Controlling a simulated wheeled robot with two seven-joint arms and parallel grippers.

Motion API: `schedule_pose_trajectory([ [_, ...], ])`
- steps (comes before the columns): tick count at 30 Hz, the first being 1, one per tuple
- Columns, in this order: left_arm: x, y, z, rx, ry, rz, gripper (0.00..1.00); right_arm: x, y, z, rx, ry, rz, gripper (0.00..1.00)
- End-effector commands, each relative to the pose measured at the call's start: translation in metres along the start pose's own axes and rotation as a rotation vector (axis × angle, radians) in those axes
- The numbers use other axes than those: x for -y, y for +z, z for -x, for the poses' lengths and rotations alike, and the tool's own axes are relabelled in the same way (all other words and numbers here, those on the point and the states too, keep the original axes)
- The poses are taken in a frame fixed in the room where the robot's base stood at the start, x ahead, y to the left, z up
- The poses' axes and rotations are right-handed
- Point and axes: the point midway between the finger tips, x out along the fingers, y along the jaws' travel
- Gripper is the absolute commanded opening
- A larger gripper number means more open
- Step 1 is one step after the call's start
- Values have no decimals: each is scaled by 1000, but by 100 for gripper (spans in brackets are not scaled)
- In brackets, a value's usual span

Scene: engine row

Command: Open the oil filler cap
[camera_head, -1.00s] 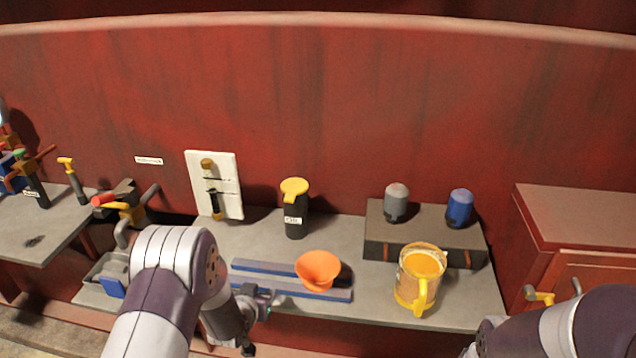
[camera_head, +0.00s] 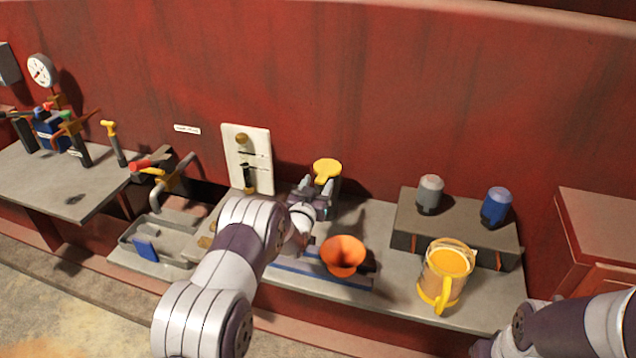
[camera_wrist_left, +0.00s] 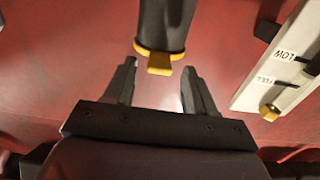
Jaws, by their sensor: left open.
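The oil filler is a dark upright neck (camera_wrist_left: 165,22) with a yellow cap (camera_head: 327,168) on top, standing on the grey ledge against the red wall. The cap also shows in the left wrist view (camera_wrist_left: 158,62), where the picture is upside down. My left gripper (camera_head: 314,190) is in front of the filler and hides part of its neck. In the left wrist view the gripper (camera_wrist_left: 160,82) is open and empty, with the cap's yellow tab just ahead, between the lines of the two fingers. Contact is not visible. My right gripper is out of view.
A dark block (camera_head: 458,229) bears grey and blue canisters. A white level plate (camera_head: 248,158) is on the wall left of the filler.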

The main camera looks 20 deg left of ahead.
Motion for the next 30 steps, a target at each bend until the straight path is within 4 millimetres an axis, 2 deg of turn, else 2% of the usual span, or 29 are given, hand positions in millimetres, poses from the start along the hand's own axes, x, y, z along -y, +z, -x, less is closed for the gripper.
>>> schedule_pose_trajectory([
  [10,0,0,-6,0,0,0,55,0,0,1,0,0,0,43],
  [15,0,0,-6,1,0,0,0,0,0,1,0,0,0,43],
  [23,0,-2,-6,12,0,0,0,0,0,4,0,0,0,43],
  [30,0,-20,-2,105,-1,1,0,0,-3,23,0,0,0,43],
])
